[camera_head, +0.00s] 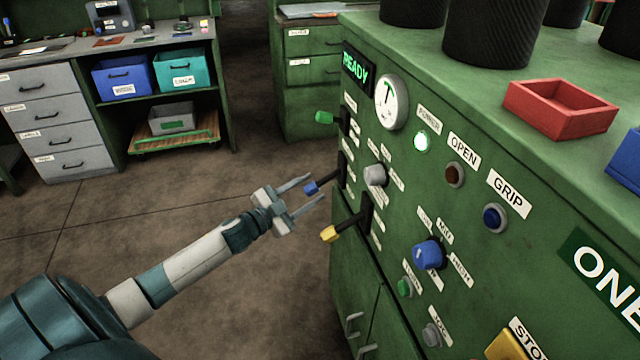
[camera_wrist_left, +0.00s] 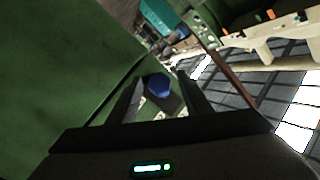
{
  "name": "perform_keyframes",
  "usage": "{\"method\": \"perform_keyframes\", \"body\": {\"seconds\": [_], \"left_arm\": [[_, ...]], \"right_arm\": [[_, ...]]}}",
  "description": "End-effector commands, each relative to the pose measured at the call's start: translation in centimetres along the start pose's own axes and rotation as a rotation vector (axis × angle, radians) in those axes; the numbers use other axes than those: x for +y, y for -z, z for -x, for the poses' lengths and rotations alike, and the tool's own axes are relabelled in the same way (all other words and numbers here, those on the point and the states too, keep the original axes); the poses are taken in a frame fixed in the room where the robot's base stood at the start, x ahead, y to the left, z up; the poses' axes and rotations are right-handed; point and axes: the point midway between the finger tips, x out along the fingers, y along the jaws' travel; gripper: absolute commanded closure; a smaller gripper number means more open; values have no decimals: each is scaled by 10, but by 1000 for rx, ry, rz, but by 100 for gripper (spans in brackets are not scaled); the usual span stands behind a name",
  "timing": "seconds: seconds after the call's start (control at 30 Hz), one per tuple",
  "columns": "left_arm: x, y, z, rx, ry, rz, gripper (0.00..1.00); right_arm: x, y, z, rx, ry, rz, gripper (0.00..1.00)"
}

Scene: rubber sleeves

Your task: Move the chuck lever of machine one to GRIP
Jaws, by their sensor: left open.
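Machine one (camera_head: 500,220) is the green cabinet at the right, marked ONE. Three levers stick out of its left edge, with a green knob (camera_head: 324,117), a blue knob (camera_head: 311,188) and a yellow knob (camera_head: 329,234). Their small labels are not readable, so I cannot tell by text which is the chuck lever. My left gripper (camera_head: 315,189) is open, with its fingers on either side of the blue knob. The left wrist view also shows the blue knob (camera_wrist_left: 158,86) between the fingertips. The OPEN lamp (camera_head: 454,174) and GRIP lamp (camera_head: 495,217) look dark. My right gripper is out of view.
The yellow-knobbed lever is close below my left gripper. The panel has a READY display (camera_head: 355,68), a dial (camera_head: 391,102), a lit green lamp (camera_head: 422,141) and a blue rotary knob (camera_head: 428,254). A red tray (camera_head: 560,108) sits on top. The floor at left is clear.

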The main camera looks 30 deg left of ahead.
Motion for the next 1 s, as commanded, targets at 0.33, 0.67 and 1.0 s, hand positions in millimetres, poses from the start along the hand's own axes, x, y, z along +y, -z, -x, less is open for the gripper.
{"method": "perform_keyframes", "body": {"seconds": [0.33,0.67,1.0], "left_arm": [[0,0,-38,1,1,1,55],[0,0,-44,0,0,0,55],[0,0,-44,0,0,1,100]], "right_arm": [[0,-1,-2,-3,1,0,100],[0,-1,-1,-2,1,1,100],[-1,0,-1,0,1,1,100]]}}
